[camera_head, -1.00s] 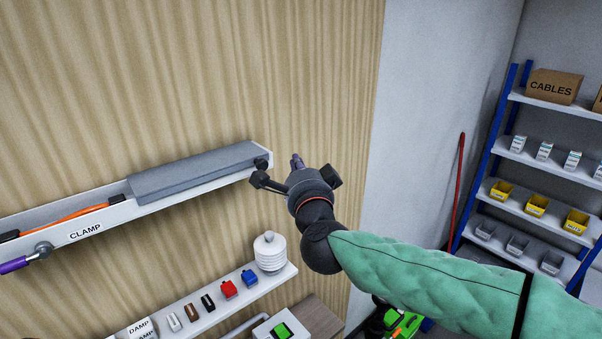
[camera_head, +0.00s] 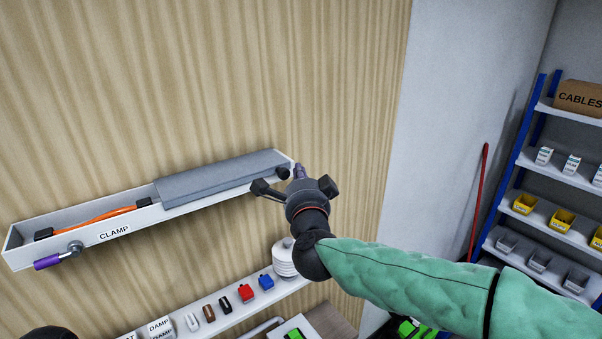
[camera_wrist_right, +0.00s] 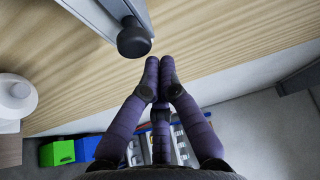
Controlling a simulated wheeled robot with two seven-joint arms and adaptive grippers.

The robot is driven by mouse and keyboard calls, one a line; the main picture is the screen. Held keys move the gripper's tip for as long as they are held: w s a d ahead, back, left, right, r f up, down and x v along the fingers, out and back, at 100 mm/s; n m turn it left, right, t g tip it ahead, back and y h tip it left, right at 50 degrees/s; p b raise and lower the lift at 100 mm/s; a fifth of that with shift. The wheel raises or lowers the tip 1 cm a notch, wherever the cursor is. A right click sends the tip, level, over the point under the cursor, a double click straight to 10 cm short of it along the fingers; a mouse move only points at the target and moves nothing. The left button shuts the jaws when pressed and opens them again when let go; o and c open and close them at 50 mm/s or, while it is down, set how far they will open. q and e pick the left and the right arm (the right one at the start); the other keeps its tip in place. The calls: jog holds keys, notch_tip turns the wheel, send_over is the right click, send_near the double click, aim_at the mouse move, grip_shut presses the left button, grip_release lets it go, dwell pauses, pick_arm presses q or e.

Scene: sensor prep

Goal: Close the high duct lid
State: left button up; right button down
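The high duct (camera_head: 85,243) is a long pale channel on the wood-grain wall, marked CLAMP. Its grey lid (camera_head: 220,178) lies over the right half; the left half is open and shows an orange cable (camera_head: 108,214). A black knob (camera_head: 283,173) sits at the duct's right end and shows in the wrist view (camera_wrist_right: 133,40). My right gripper (camera_head: 299,171) is just right of that end. In the wrist view its purple fingertips (camera_wrist_right: 159,66) are together, with nothing seen between them, beside the knob and apparently apart from it.
A purple-handled clamp (camera_head: 48,262) is on the duct's lower left edge. Below, a white shelf (camera_head: 236,308) holds small coloured blocks and a white ribbed object (camera_head: 285,262). A blue-framed rack (camera_head: 525,150) stands at right. The wall above the duct is clear.

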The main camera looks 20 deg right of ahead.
jog(key=s+a, duration=0.4)
jog(key=a, duration=0.8)
jog(key=s+a, duration=0.5)
jog(key=a, duration=0.8)
jog(key=shift+p, duration=0.35)
